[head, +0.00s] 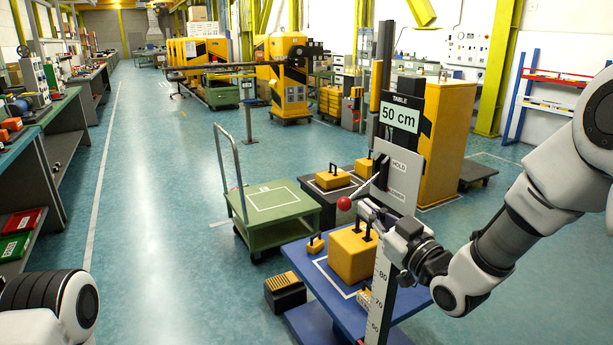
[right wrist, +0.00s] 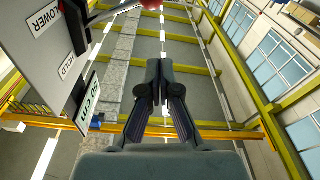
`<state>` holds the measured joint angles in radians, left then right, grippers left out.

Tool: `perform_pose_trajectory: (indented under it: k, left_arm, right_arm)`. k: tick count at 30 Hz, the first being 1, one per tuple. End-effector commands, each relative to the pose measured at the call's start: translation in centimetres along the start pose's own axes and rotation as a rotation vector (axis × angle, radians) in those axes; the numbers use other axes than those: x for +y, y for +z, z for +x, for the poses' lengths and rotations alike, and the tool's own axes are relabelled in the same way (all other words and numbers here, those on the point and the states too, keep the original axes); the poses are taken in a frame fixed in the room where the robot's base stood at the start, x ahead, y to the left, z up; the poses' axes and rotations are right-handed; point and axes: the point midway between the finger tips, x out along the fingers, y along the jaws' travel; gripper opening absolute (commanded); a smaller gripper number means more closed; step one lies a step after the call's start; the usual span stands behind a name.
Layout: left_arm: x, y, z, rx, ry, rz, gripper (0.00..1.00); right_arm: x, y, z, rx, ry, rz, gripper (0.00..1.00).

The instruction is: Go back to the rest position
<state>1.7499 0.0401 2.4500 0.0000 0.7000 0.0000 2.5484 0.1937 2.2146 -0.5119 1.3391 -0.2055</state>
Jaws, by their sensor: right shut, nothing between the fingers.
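My right gripper (head: 370,212) is in front of the lift post, close below the grey lever plate (head: 397,178) marked HOLD and LOWER. In the right wrist view its fingers (right wrist: 160,70) are together with nothing between them. The lever's red ball (head: 344,203) is left of the gripper and apart from it in the head view. In the right wrist view the red ball (right wrist: 151,3) shows at the top edge, beyond the fingertips. Only a white and black part of my left arm shows at bottom left; my left gripper is out of view.
A blue lift table (head: 303,258) bears a yellow block (head: 352,254) with black handles. A sign (head: 401,117) reads 50 cm. A green cart (head: 272,203) stands behind. A black and yellow pedal (head: 285,292) is on the floor. The aisle at left is clear.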

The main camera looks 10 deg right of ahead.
Motion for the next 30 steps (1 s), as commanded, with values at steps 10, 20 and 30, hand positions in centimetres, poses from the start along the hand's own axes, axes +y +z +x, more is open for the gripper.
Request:
perform_pose_trajectory:
  k: [10, 20, 30]
  left_arm:
    - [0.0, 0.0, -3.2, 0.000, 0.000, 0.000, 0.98]
    - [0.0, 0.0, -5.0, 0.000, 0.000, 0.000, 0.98]
    - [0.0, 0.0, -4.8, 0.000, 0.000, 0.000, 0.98]
  right_arm:
    - [-8.3, 21.4, -8.7, -0.552, -0.076, 0.162, 0.00]
    - [-16.6, 34.1, -32.5, -1.406, 0.003, 0.369, 0.00]
    - [-17.3, 33.6, -39.8, -1.719, 0.165, 0.481, 0.00]
